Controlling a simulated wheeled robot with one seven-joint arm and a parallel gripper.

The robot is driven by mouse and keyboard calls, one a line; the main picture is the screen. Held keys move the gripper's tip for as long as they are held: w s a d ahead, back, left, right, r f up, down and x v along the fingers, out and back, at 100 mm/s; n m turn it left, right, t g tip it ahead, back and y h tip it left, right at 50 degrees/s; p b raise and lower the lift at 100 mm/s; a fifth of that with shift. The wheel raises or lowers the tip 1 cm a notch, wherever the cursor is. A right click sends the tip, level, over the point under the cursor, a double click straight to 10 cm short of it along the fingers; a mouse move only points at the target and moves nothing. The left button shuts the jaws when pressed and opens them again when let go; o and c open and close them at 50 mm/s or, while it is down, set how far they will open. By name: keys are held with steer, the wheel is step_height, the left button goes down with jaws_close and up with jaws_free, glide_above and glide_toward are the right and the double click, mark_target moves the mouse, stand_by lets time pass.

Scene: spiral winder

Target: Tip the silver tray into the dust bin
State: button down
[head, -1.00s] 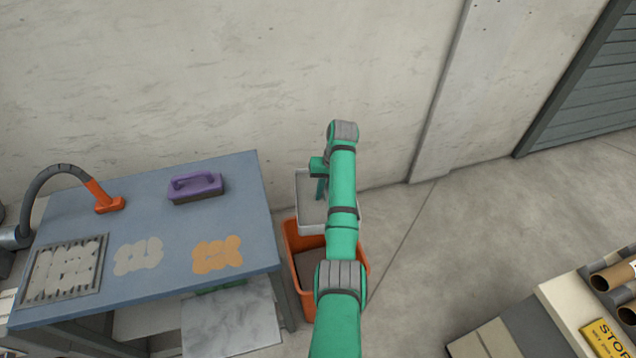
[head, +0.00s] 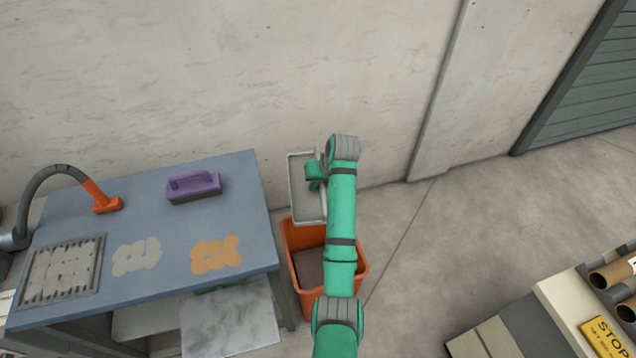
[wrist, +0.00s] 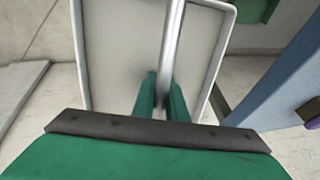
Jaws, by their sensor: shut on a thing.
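The silver tray (head: 305,205) is tilted steeply, close to upright, above the back of the orange dust bin (head: 289,240). My arm hides its right part in the head view. My gripper (head: 317,178) is shut on the tray's bar handle. In the wrist view the two green fingers (wrist: 162,95) close around the bar, and the tray's pale face (wrist: 115,50) and raised rim fill the middle. I see no dust on the face that shows. The bin stands on the floor, with brown matter low inside; my arm covers its right side.
A blue-grey table (head: 180,225) stands left of the bin. On it are a purple-handled brush (head: 194,187), an orange-ended hose (head: 105,203), a grate (head: 62,270), and grey and orange patches. The wall is close behind the tray. Floor (head: 440,240) to the right is clear.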

mark_target(323, 206)
steer(key=shift+s+d+t, duration=0.1)
steer(key=shift+s+t, duration=0.45)
steer(key=shift+t, duration=0.55)
steer(key=shift+s+d+r, duration=0.1)
steer(key=shift+s, duration=0.2)
steer(key=s+t, duration=0.1)
steer(key=s+t+y, duration=0.1)
steer(key=t, duration=0.1)
steer(key=shift+r+n, duration=0.15)
steer(key=shift+n, duration=0.15)
steer(key=s+t, duration=0.2)
steer(key=t, duration=0.1)
steer(key=s+t+y, duration=0.1)
steer(key=s, duration=0.1)
steer(key=shift+s+d+r+n+t, duration=0.1)
steer(key=shift+d+r+n+t, duration=0.2)
steer(key=shift+d+t, duration=0.1)
steer(key=shift+s+d+r+t+y, duration=0.1)
steer(key=shift+s+t+y, duration=0.4)
steer(key=shift+t, duration=0.3)
steer(key=shift+s+d, duration=0.15)
steer(key=shift+a, duration=0.2)
steer(key=shift+s+d, duration=0.1)
